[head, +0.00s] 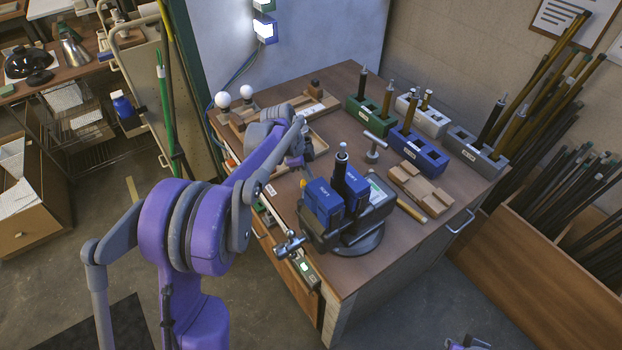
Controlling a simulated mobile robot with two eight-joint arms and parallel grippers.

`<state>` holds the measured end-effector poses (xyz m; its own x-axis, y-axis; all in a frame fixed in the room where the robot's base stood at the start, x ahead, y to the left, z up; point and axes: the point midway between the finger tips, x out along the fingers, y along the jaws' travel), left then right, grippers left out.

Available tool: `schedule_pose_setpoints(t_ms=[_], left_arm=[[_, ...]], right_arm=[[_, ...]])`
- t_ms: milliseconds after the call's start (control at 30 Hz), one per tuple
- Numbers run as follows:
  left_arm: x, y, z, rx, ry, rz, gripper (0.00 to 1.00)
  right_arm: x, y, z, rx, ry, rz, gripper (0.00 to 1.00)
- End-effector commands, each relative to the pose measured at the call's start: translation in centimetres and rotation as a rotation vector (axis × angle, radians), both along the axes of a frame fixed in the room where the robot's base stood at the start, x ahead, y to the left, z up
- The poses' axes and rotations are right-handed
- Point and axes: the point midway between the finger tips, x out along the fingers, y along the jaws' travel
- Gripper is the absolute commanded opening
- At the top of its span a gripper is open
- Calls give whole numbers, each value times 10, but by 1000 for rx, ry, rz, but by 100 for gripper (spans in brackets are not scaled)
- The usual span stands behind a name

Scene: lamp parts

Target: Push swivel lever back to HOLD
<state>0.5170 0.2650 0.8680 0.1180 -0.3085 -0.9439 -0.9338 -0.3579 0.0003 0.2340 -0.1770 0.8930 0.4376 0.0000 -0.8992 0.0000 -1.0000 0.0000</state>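A dark grey bench vise (375,208) stands near the front corner of the wooden bench. It has blue soft jaw covers (322,203), a round base (360,241) and a screw handle (289,244) at its front. An upright dark rod with a pale tip (342,157) stands at the jaws. I cannot make out the swivel lever or its HOLD mark for certain. My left gripper (296,161) is over the bench, behind and left of the jaws. Its fingers are small and partly hidden by my arm, so their opening is unclear.
Green (365,113), blue (418,147) and grey (475,150) rod holders line the back of the bench. A T-shaped tool (375,146) and a slotted wooden block (418,185) are behind the vise. A narrow box with a green light (304,268) is at the front edge.

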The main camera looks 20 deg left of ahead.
Motion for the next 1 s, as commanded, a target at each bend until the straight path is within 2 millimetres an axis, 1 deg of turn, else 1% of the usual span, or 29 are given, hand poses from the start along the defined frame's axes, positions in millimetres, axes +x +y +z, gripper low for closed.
schedule_pose_setpoints(t_ms=[367, 567, 1000], left_arm=[[-1, 6, 0, 0, 0, 75, 0], [-3, 13, 0, 1, -1, 166, 0], [-17, 38, -1, 1, 0, 563, 0]], right_arm=[[0, 0, -2, 0, 1, 0, 0], [-1, 0, -4, 0, 2, 0, 0], [-2, 0, -12, 0, 5, 0, 0]])
